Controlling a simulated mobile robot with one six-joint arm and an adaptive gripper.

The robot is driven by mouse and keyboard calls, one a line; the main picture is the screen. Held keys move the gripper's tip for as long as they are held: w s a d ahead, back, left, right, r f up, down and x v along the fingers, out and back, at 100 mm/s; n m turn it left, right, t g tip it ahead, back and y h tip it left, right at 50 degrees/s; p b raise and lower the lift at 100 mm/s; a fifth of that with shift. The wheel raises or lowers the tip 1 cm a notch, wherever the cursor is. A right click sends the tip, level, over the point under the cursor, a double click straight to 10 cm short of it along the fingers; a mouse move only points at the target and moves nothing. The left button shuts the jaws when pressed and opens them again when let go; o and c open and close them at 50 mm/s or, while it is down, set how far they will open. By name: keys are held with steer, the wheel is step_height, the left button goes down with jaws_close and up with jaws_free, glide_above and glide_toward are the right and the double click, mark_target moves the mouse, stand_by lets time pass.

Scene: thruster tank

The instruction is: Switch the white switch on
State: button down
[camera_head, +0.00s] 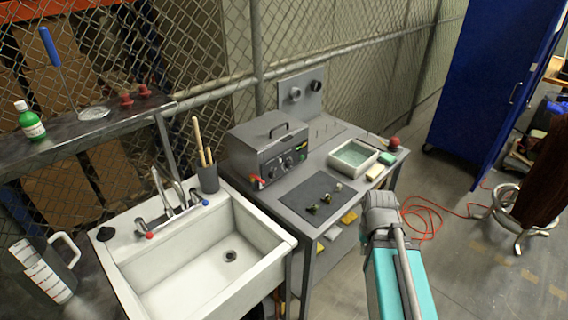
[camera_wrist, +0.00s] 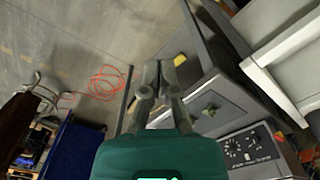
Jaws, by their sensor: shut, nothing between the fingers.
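The grey tank unit (camera_head: 268,150) stands on the workbench, with a handle on its lid and a front panel of dark knobs. That panel (camera_wrist: 250,148) shows tilted at the lower right in the wrist view. I cannot make out the white switch in either view; it is too small or hidden. My gripper (camera_wrist: 158,68) is shut and empty, with its fingers together near the bench edge in the wrist view, apart from the panel. In the head view my teal arm rises at the bottom right, in front of the bench, and the fingers cannot be made out.
The workbench (camera_head: 340,140) also holds a white-rimmed basin (camera_head: 353,157), a dark mat (camera_head: 312,198) with small parts, sponges (camera_head: 375,172) and a red button (camera_head: 394,143). A white sink (camera_head: 200,262) adjoins it on the left. A red cable (camera_head: 425,215) lies on the floor at right.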

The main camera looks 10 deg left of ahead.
steer(key=shift+d, duration=0.35)
steer(key=shift+w, duration=0.1)
steer(key=w+f+n+t+h+b, duration=0.25)
steer(key=w+n+t+b, duration=0.3)
steer(key=w, duration=0.75)
steer(key=w+f+n+t+h+b, duration=0.2)
steer(key=w+n+t+h+b, duration=0.35)
steer(key=w, duration=0.65)
steer(key=w+a+n+t+y+b, duration=0.3)
steer(key=w+a+n+y+b, duration=0.2)
steer(key=a+n, duration=0.5)
steer(key=w+a+n+t+y+b, duration=0.4)
steer(key=w+a+n+b, duration=0.2)
steer(key=w+a+n, duration=0.2)
steer(key=a+n, duration=0.2)
steer(key=a, duration=0.1)
steer(key=shift+a+r+n+y, duration=0.2)
steer(key=shift+r+n+y, duration=0.1)
steer(key=shift+y, duration=0.1)
steer(key=shift+w+a+f+b, duration=0.1)
steer(key=shift+a+b, duration=0.05)
steer(key=shift+b, duration=0.15)
